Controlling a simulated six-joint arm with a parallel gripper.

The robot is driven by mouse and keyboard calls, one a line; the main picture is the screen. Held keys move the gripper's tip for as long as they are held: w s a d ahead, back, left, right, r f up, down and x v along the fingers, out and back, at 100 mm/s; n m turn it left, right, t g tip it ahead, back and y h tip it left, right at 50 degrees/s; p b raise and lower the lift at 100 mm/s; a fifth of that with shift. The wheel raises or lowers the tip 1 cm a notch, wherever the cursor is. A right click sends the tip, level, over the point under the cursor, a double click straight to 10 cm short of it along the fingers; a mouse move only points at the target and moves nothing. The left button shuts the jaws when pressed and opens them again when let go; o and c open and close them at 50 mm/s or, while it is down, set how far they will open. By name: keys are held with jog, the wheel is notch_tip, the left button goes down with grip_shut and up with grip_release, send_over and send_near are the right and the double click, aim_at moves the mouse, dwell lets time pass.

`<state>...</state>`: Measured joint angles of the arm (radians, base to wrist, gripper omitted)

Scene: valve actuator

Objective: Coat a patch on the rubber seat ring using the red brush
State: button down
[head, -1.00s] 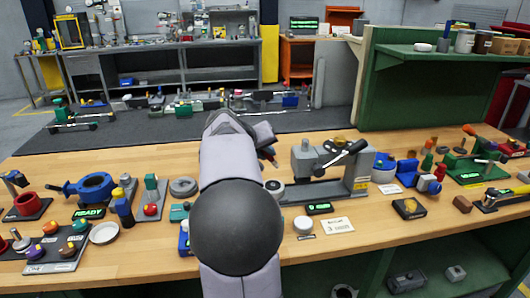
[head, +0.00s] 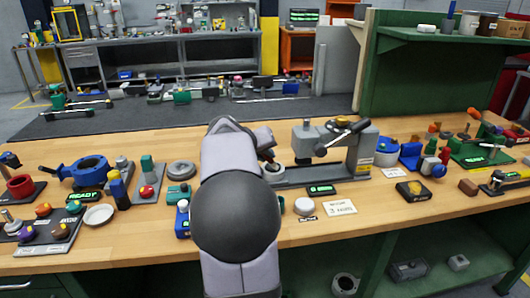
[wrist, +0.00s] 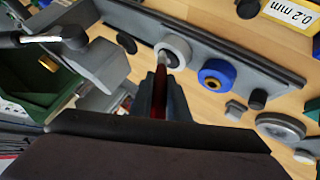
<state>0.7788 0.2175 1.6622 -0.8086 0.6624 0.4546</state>
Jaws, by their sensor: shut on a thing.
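My gripper (wrist: 160,78) is shut on the red brush (wrist: 160,98), whose dark red handle lies between the two dark fingers. The brush's pale tip points at a light grey ring (wrist: 177,46) with a dark centre on the grey rail. The tip overlaps the ring's edge in the wrist view; I cannot tell whether it touches. I cannot tell for certain that this ring is the rubber seat ring. In the head view my arm hides most of the gripper and brush, at the left end of the grey clamp fixture (head: 345,150).
A blue ring (wrist: 217,72) stands beside the grey ring. The clamp's black-handled lever (wrist: 55,38) and grey body rise nearby. A blue valve body (head: 85,172) is at left, and a loose grey ring (head: 181,170) lies left of my arm.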

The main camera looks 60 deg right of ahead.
jog(key=shift+w+d+r+p, duration=0.15)
jog(key=shift+w+d+p, duration=1.75)
jog(key=shift+w+d, duration=0.1)
jog(key=shift+s+a+f, duration=0.2)
jog(key=s+a+b, duration=0.2)
jog(key=s+a, duration=0.1)
jog(key=shift+s+a, duration=0.2)
jog(key=shift+a, duration=0.55)
jog(key=shift+w+d+p, duration=0.85)
jog(key=shift+w+d, duration=1.2)
jog(key=shift+d, duration=0.15)
jog(key=s+a+b, duration=0.4)
jog(key=shift+s+a+f, duration=0.15)
jog(key=shift+f, duration=0.05)
notch_tip(320, 180, up, 9)
jog(key=p, duration=0.5)
jog(key=shift+f, duration=0.2)
